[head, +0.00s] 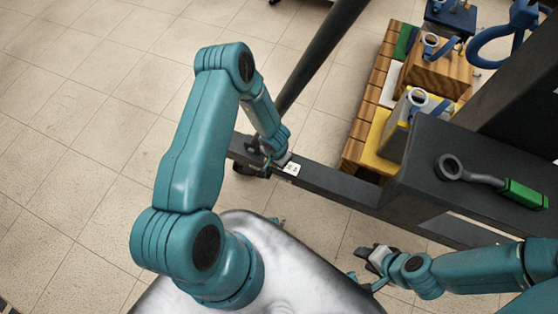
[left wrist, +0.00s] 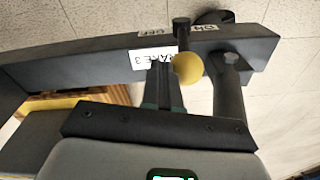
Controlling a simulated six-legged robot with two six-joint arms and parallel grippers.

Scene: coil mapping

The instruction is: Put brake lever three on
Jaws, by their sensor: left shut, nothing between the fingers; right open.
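In the left wrist view a lever with a yellow ball knob (left wrist: 187,69) stands on a dark rail, its thin dark stem between an OFF label (left wrist: 152,33) and an ON label (left wrist: 204,28). A white label (left wrist: 152,62) reading BRAKE 3 is beside it, partly covered by my fingers. My left gripper (left wrist: 164,75) is shut and empty, right beside the knob; I cannot tell if they touch. In the head view my left gripper (head: 278,157) is at the rail, and hides the knob. My right gripper (head: 374,260) is open and empty, low at the right.
The dark rail (head: 340,185) runs toward a black stand (head: 480,145) with a green-handled ring tool (head: 490,180). A dark diagonal post (head: 320,50) rises behind the left gripper. Wooden blocks (head: 435,72) sit at the right. Tiled floor (head: 80,120) is clear at left.

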